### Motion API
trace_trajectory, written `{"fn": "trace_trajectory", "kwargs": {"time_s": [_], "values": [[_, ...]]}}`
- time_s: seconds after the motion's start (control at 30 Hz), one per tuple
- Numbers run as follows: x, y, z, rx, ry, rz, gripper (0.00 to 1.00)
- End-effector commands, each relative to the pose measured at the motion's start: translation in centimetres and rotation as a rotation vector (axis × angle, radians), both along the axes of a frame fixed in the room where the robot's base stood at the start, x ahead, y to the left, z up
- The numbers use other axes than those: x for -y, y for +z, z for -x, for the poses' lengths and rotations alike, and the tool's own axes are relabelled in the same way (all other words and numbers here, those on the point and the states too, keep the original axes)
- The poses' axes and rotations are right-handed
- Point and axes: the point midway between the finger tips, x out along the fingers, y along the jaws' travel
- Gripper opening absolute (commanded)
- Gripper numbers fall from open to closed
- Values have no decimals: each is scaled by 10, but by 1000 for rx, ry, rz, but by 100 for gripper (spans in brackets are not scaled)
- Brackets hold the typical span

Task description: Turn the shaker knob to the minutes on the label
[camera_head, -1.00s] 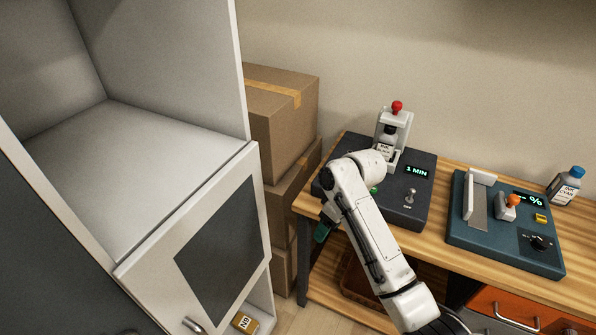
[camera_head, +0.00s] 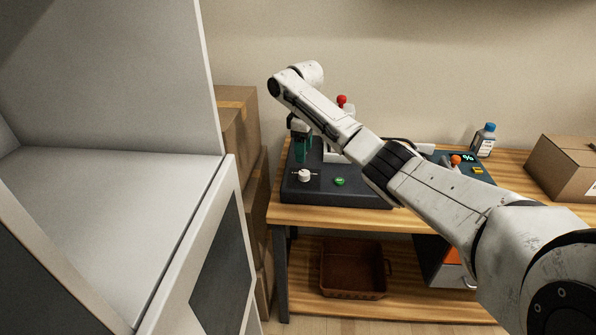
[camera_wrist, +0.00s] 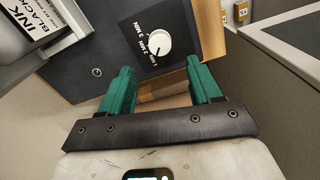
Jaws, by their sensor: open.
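The shaker (camera_head: 350,197) is a dark box on the bench. Its white round knob (camera_head: 304,175) sits on its front left part. The knob also shows in the wrist view (camera_wrist: 158,43), with marks 1 MIN, 2 MIN and 3 MIN beside it; I cannot tell its exact setting. A bottle label (camera_wrist: 42,28) reads INK BLACK at the wrist view's upper left; no minutes are readable on it. My gripper (camera_head: 303,156) is open, its green fingers above and behind the knob in the head view, apart from it. The shaker's display is hidden behind my arm.
A green button (camera_head: 340,181) is right of the knob. A red-topped clamp (camera_head: 342,101) stands behind. A second device (camera_head: 470,172), a blue-capped bottle (camera_head: 485,140) and a carton (camera_head: 567,168) are to the right. A white cabinet (camera_head: 110,215) stands at left.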

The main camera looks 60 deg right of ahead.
Motion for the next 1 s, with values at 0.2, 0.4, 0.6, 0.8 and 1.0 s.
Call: {"fn": "trace_trajectory", "kwargs": {"time_s": [0.2, 0.4, 0.6, 0.8, 1.0], "values": [[-1, -41, 0, -2, 0, -2, 63], [-1, -70, 0, -1, 1, -1, 63], [-1, -82, 0, 1, 1, 0, 63], [-1, -83, 0, 1, 1, 0, 63], [-1, -83, 0, 1, 1, 0, 52]]}}
